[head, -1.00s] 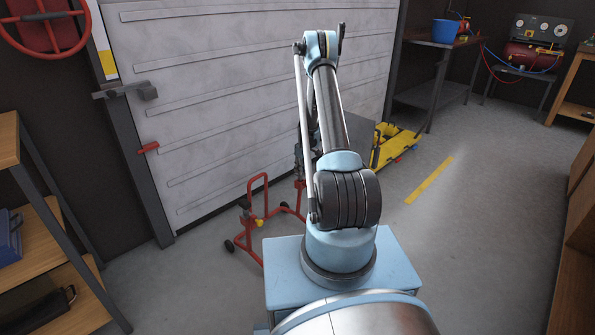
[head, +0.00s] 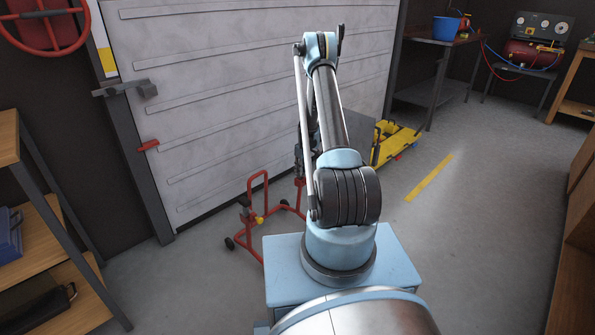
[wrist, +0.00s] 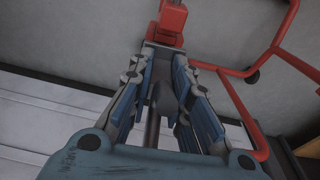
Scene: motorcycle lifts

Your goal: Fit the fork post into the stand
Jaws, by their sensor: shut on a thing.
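The stand (head: 250,212) is a red tubular frame on small dark wheels, standing on the floor left of my arm in the head view. In the wrist view its red tubing (wrist: 236,105) runs along the right side. My gripper (wrist: 165,68) is shut on the fork post (wrist: 153,126), a grey metal piece with a thin rod between the blue-padded fingers. A red block (wrist: 171,22) shows just beyond the fingertips; I cannot tell whether the post touches it. In the head view the arm hides most of the gripper and the post.
A pale ribbed door (head: 240,80) rises behind the stand. A yellow lift part (head: 398,145) lies beyond my arm to the right. A wooden shelf (head: 40,215) is at the left. The grey floor at right is clear around a yellow stripe (head: 430,177).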

